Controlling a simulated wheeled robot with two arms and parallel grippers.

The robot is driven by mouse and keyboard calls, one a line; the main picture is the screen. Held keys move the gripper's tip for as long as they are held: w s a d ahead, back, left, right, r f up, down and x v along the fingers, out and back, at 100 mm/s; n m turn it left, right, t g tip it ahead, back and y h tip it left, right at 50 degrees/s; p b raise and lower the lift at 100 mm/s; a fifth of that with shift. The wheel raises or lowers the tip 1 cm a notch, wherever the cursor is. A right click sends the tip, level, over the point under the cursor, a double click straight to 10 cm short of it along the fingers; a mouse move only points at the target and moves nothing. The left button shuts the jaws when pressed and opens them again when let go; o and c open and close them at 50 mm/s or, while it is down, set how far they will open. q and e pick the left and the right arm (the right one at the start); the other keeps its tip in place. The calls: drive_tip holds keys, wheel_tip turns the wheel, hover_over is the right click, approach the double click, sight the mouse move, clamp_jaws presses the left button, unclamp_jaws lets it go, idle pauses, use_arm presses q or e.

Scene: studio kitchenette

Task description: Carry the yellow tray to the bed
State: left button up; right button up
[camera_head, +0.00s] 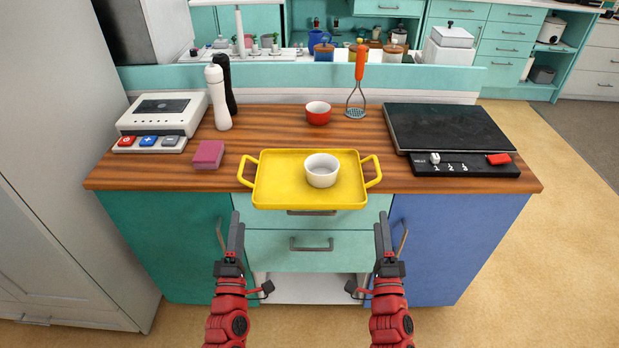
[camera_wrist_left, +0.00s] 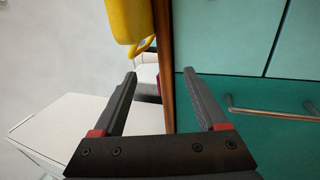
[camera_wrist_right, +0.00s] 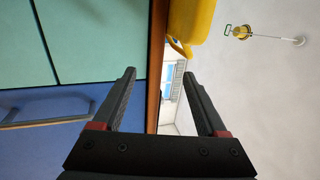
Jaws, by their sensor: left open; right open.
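The yellow tray (camera_head: 275,190) lies on the wooden counter, its near edge at or just over the counter's front edge. It has a loop handle at its left and right ends. A white bowl (camera_head: 321,170) stands on the tray, right of its middle. My left gripper (camera_head: 236,220) is open and empty, below and in front of the tray's left handle. My right gripper (camera_head: 382,220) is open and empty, below and in front of the right handle. Part of the tray shows in the left wrist view (camera_wrist_left: 128,20) and the right wrist view (camera_wrist_right: 194,25). The bed is not in view.
On the wooden counter (camera_head: 270,120) are a pink sponge (camera_head: 208,154), a red bowl (camera_head: 318,112), a masher (camera_head: 357,80), two mills (camera_head: 217,95), a button device (camera_head: 162,118) and a dark hob (camera_head: 447,128). Drawer handles (camera_head: 311,245) face me. Open floor (camera_head: 520,260) lies at right.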

use_arm(q)
drive_tip(key=x, duration=0.6)
drive_tip(key=shift+w+r, duration=0.1)
drive_tip(key=shift+w, duration=0.1)
use_arm(e)
drive_tip(key=x, duration=0.6)
drive_tip(key=shift+w+r, duration=0.1)
drive_tip(key=shift+w, duration=0.1)
use_arm(q)
drive_tip(key=shift+d, duration=0.35)
use_arm(e)
drive_tip(key=shift+a, duration=0.35)
drive_tip(key=shift+s+a, duration=0.1)
drive_tip(key=shift+a, duration=0.3)
use_arm(q)
drive_tip(key=shift+s+d, duration=0.1)
drive_tip(key=shift+d, duration=0.3)
